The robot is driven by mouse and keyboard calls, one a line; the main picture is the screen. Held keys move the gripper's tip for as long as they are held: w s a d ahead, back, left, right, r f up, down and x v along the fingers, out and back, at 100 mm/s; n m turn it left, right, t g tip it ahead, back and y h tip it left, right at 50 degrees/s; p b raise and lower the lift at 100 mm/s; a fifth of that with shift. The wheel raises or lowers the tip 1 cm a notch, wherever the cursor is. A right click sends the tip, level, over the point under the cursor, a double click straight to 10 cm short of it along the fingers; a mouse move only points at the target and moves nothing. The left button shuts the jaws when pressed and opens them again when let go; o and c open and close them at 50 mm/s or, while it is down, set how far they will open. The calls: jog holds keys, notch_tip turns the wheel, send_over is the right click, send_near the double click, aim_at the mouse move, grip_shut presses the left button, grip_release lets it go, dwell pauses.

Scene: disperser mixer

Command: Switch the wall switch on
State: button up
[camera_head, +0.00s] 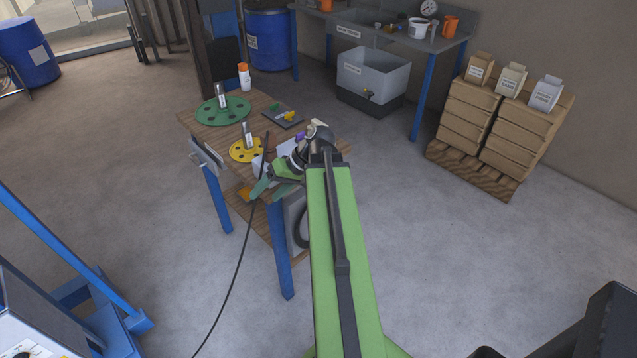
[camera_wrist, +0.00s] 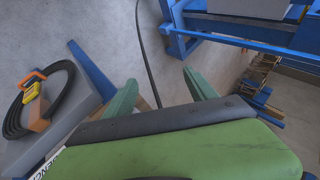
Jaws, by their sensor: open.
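I cannot make out a wall switch in either view. My gripper (camera_head: 268,190) is at the near edge of the wooden table (camera_head: 187,118) in the head view, with its green fingers pointing to the lower left. In the wrist view my gripper (camera_wrist: 161,90) has its two green fingers spread wide apart, with nothing held. A thin black cable (camera_wrist: 148,75) runs past between the fingers in that view. The cable also shows in the head view (camera_head: 238,265), hanging down to the floor. My arm hides part of the table's right side.
On the table stand a green disc (camera_head: 210,117), a yellow disc (camera_head: 240,155) and a white bottle (camera_head: 244,78). A blue-framed machine (camera_head: 75,295) is at lower left. Stacked sacks (camera_head: 478,115) stand on a pallet at right. A coiled black hose (camera_wrist: 70,95) shows at left in the wrist view.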

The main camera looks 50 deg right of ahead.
jog(key=s+d+r+m+t+h+b, duration=0.15)
jog(key=s+d+t+b, duration=0.3)
jog(key=s+d, duration=0.6)
jog(key=s+d+m+t+h+b, duration=0.1)
jog(key=s+d+m+t+b, duration=0.15)
jog(key=s+d+t, duration=0.75)
jog(key=w+f+g+b, duration=0.2)
jog(key=w, duration=0.8)
jog(key=w+f+g+b, duration=0.2)
jog(key=w+g+b, duration=0.1)
jog(key=w, duration=0.6)
jog(key=shift+w+f+n, duration=0.15)
jog(key=shift+w+n, duration=0.25)
jog(key=shift+d+g+h, duration=0.1)
jog(key=shift+g+h, duration=0.15)
jog(key=shift+c, duration=0.4)
jog(key=c, duration=1.2)
jog(key=shift+c, duration=0.5)
